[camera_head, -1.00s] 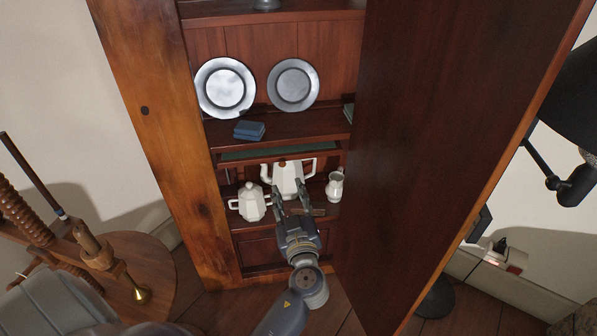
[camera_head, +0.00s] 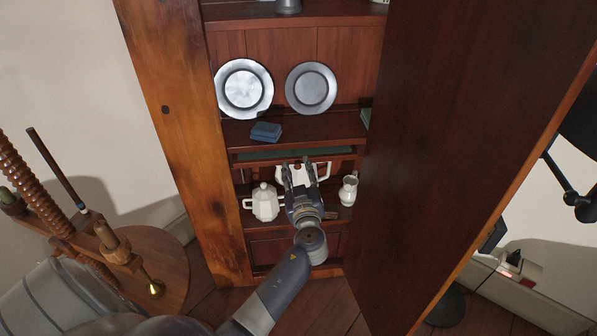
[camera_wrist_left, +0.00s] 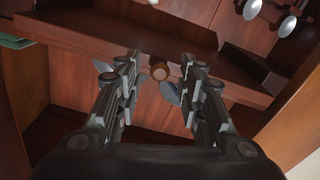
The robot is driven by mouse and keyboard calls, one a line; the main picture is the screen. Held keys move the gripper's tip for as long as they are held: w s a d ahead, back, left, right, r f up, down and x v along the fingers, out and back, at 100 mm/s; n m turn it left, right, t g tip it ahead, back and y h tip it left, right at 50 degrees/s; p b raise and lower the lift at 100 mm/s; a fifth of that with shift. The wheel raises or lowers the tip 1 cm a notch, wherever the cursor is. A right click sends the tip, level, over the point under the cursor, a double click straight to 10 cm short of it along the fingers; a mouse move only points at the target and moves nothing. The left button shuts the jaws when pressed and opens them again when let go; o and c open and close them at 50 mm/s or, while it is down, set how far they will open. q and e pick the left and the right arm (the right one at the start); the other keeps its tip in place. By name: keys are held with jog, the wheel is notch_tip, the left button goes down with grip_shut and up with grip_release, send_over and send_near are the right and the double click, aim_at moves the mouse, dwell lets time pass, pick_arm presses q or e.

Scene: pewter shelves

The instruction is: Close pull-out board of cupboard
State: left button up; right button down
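The tall wooden cupboard (camera_head: 187,150) stands open. Its pull-out board (camera_head: 290,153) shows as a thin green-topped strip under the middle shelf, partly out. My left gripper (camera_head: 297,166) is in front of the cupboard, just below the board's front edge and in front of the white teapot, which it partly hides. Its two fingers are apart with nothing between them. In the left wrist view the open fingers (camera_wrist_left: 160,62) point at a wooden front with a small round knob (camera_wrist_left: 160,71), which shows between the fingertips; I cannot tell if they touch. My right gripper is out of view.
The big open cupboard door (camera_head: 460,140) blocks the right. White pots (camera_head: 265,203) and a jug (camera_head: 348,190) stand on the lower shelf close to my gripper. A wooden press (camera_head: 105,245) stands at left.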

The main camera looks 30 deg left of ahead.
pick_arm(q)
grip_shut()
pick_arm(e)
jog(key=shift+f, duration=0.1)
